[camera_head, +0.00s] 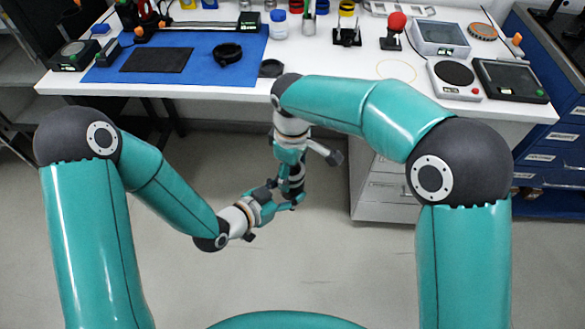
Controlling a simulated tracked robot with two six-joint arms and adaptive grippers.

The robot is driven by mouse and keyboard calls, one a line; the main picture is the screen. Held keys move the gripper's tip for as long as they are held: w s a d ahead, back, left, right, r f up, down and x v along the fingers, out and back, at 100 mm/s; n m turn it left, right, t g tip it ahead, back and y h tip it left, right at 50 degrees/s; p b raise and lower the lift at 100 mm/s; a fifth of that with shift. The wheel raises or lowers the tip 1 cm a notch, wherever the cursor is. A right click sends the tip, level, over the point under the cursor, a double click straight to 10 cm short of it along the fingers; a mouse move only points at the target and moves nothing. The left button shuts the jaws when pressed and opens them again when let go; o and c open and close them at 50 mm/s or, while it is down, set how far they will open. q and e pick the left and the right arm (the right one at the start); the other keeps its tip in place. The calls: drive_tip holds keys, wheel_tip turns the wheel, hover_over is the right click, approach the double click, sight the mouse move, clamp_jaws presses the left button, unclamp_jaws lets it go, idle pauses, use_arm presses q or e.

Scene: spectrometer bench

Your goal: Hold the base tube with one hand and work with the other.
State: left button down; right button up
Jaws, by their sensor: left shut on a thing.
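The base tube (294,184) looks like a dark, banded cylinder and is held roughly upright in front of the table, over the floor. My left gripper (285,196) reaches in from the lower left and is shut on it, with fingers at its side. My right gripper (291,162) points down from above at the tube's upper end. Its fingers are small and overlap the tube in the picture, so I cannot tell whether it is open or shut, or whether it touches the tube.
The white table (330,72) lies behind the arms. A blue mat (205,75) bears a dark pad (157,60) and a black ring (227,54). Instruments, including a scale (454,76), stand at the right. Drawers (385,190) are below.

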drive_tip(key=c, duration=0.8)
drive_tip(key=shift+c, duration=0.2)
drive_tip(key=o, duration=1.4)
drive_tip(key=shift+c, duration=0.2)
wheel_tip(320, 180, up, 12)
